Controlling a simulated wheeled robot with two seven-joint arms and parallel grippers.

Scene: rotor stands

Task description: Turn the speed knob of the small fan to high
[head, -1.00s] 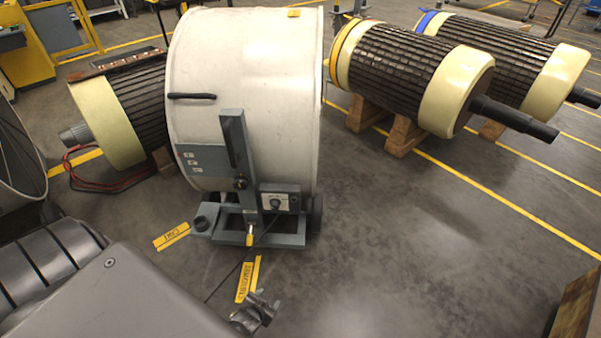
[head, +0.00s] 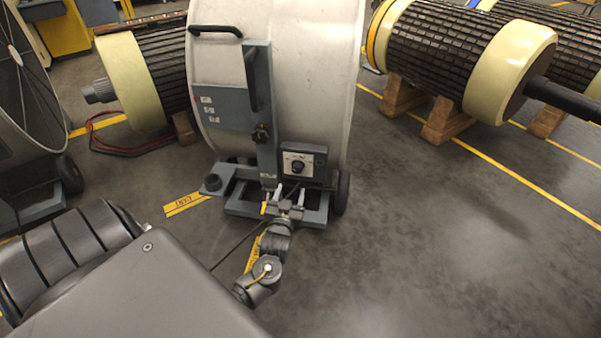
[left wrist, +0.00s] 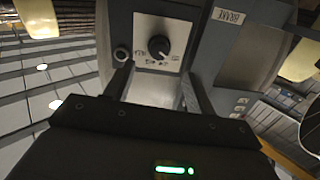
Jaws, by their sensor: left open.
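A drum-shaped fan (head: 312,70) with a pale housing stands in the middle of the head view. Its grey control box (head: 318,150) sits low on the front and carries a black knob (head: 298,167) on a white plate. The knob also shows in the left wrist view (left wrist: 158,46), beyond my fingers; the dial lettering is too small to read. My left gripper (head: 291,198) is open and empty, just below and in front of the box; it also shows in the left wrist view (left wrist: 159,84). The fingers appear apart from the knob. My right gripper is out of view.
Another fan (head: 22,100) stands at the left edge. Rotors (head: 445,62) rest on wooden blocks (head: 447,120) at the right, and one more rotor (head: 130,75) is behind left. A black knob (head: 261,134) sits on the fan's upright post. Floor at right is clear.

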